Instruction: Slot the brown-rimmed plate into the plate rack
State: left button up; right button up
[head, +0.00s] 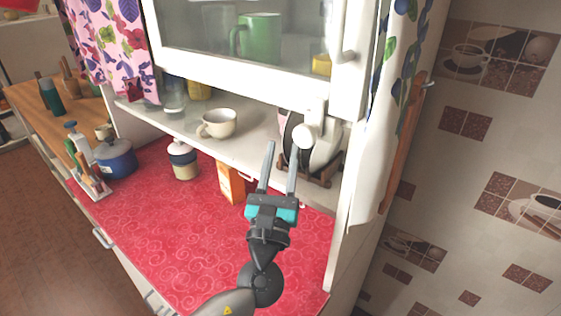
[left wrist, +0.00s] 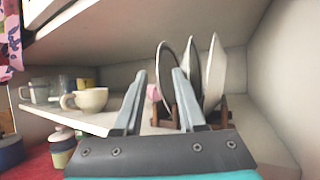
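The brown wooden plate rack (head: 322,178) stands on the white shelf under the cabinet; it also shows in the left wrist view (left wrist: 228,117). Several plates stand upright in it, among them a plate with a dark edge (left wrist: 163,62) and a white plate (left wrist: 215,72) with a thin brownish rim. I cannot tell for sure which one is the brown-rimmed plate. My left gripper (head: 280,152) is open, with nothing between its fingers, in front of the shelf and left of the rack. Its fingers (left wrist: 158,75) cover part of the rack in the left wrist view. My right gripper is not in view.
A cream cup (head: 217,123) stands on the shelf left of the rack. A lidded jar (head: 183,160), an orange box (head: 230,183) and a blue pot (head: 115,160) stand on the red counter. The glass-fronted cabinet (head: 250,75) overhangs the shelf. The counter's front is clear.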

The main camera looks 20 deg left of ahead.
pick_arm(q)
jog(key=b+v, duration=0.4)
jog(key=v, duration=1.1)
jog(key=shift+s+b, duration=0.2)
jog(key=shift+b, duration=0.1)
